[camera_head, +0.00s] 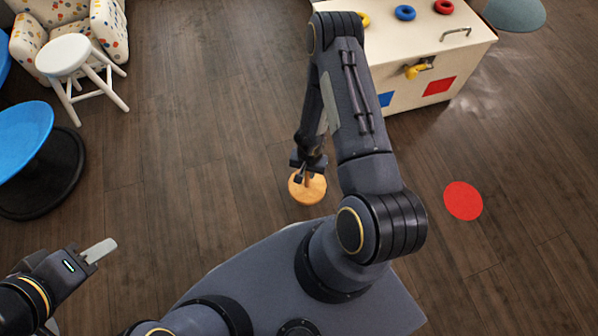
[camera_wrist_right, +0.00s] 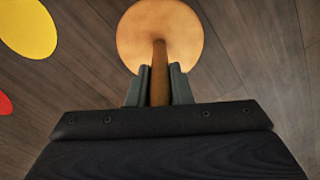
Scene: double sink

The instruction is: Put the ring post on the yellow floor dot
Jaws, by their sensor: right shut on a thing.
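The ring post (camera_head: 307,188) is a wooden peg on a round, flat, light-wood base. My right gripper (camera_head: 311,164) is shut on its peg, with the base beyond the fingertips. In the right wrist view the peg (camera_wrist_right: 159,75) sits between the two fingers. I cannot tell whether the base touches the floor. The yellow floor dot (camera_wrist_right: 28,27) shows at the upper left of the right wrist view, apart from the base. It does not show in the head view. My left gripper (camera_head: 98,251) is at the lower left, away from the post; its finger gap is not clear.
A red floor dot (camera_head: 463,201) lies to the right of my right arm. A cream chest (camera_head: 440,50) with coloured rings on top stands at the upper right. A white stool (camera_head: 62,54), a patterned armchair (camera_head: 30,35) and a blue seat (camera_head: 22,130) stand left. Middle floor is clear.

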